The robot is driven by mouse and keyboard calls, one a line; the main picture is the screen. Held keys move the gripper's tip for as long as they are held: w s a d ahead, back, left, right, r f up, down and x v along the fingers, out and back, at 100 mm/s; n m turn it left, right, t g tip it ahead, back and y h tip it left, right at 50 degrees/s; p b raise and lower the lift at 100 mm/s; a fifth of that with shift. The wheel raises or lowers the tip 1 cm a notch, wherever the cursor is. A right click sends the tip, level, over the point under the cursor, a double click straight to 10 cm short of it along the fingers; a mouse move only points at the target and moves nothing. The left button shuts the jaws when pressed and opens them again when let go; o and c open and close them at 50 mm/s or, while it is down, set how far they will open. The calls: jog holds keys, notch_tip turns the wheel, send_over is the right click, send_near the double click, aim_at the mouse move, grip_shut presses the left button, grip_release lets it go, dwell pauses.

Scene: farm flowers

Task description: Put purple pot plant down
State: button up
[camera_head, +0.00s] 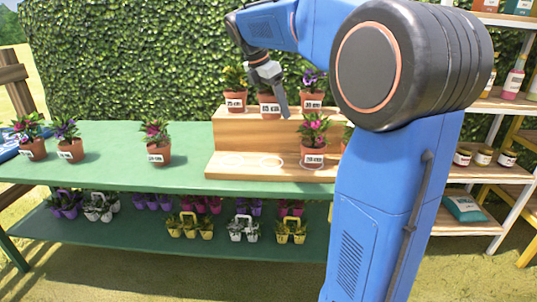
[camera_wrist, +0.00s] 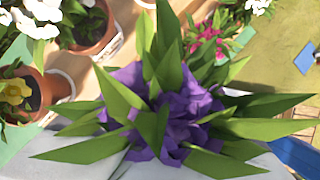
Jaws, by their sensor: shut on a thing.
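The purple pot plant (camera_wrist: 190,115) fills the lower middle of the wrist view, its purple flowers and long green leaves close to the camera. My gripper (camera_head: 272,88) is shut on it, with pale gripper parts showing below the leaves. Its pot is hidden under the leaves there. In the head view my gripper is at the upper tier of the wooden stand (camera_head: 225,130). The gripper covers the plant top there, so I cannot tell surely which pot is the held one or whether it touches the wood.
A pink plant in a labelled pot (camera_head: 313,158) stands on the lower step, right of bare marked circles. Potted neighbours, one yellow-flowered (camera_wrist: 14,92), are close in the wrist view. Several pots stand on the green table (camera_head: 100,185) at left. A hedge rises behind.

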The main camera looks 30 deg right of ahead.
aim_at(278, 160)
notch_tip(278, 160, down, 16)
jog(key=shift+f, duration=0.25)
dwell(0.4)
jog(key=shift+f, duration=0.1)
jog(key=o, duration=1.1)
jog(key=v, duration=1.2)
jog(key=s+a+f+m+t+y, duration=0.1)
jog(key=s+a+f+m, duration=0.2)
jog(key=s, duration=0.7)
jog(key=s+a+f+m+t+y, duration=0.2)
jog(key=s+a+f+m, duration=0.2)
jog(key=s+f+m, duration=0.3)
jog(key=s+a+f+m+t+y, duration=0.1)
jog(key=s+a+f+m, duration=0.3)
jog(key=s+m, duration=0.4)
jog(key=shift+s+a+f+t, duration=0.1)
jog(key=shift+s+f, duration=0.2)
jog(key=shift+s, duration=0.55)
jog(key=shift+s+f+t, duration=0.1)
jog(key=shift+s+f, duration=0.2)
jog(key=shift+s, duration=0.55)
jog(key=shift+s+a+f+t, duration=0.1)
jog(key=shift+s+f, duration=0.2)
jog(key=shift+s, duration=0.55)
